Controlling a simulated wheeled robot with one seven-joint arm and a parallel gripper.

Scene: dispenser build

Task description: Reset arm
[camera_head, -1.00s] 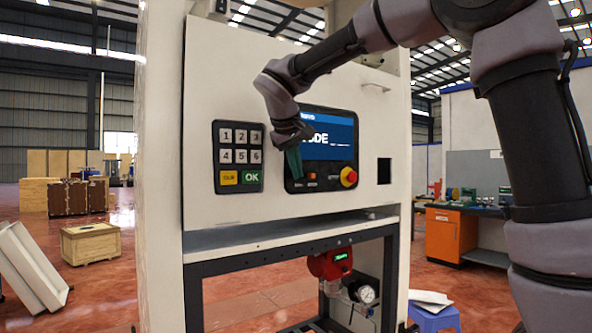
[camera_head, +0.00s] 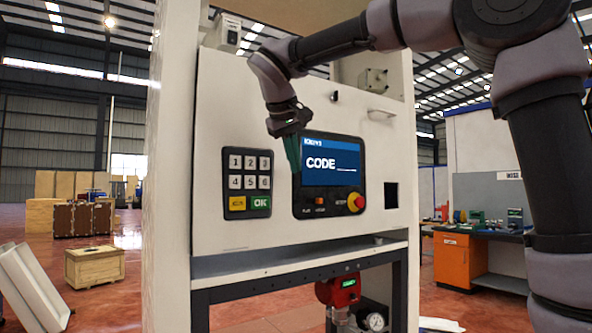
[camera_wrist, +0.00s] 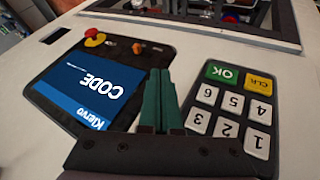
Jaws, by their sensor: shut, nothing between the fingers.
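My gripper (camera_head: 293,166) is in front of the dispenser panel, at the left edge of the screen (camera_head: 331,162), which reads "CODE". Its green fingers are shut together with nothing between them; they also show in the wrist view (camera_wrist: 161,82). In the wrist view the fingers point between the screen (camera_wrist: 85,85) and the keypad (camera_wrist: 232,105). The keypad (camera_head: 248,181) is left of the gripper in the head view, with number keys, a yellow key and a green OK key. I cannot tell how far the fingertips are from the panel.
A red and yellow knob (camera_head: 356,202) sits below the screen. A dark square opening (camera_head: 391,195) is to its right. A ledge (camera_head: 300,260) runs under the panel. An orange cabinet (camera_head: 458,262) stands right, and a wooden crate (camera_head: 94,264) left.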

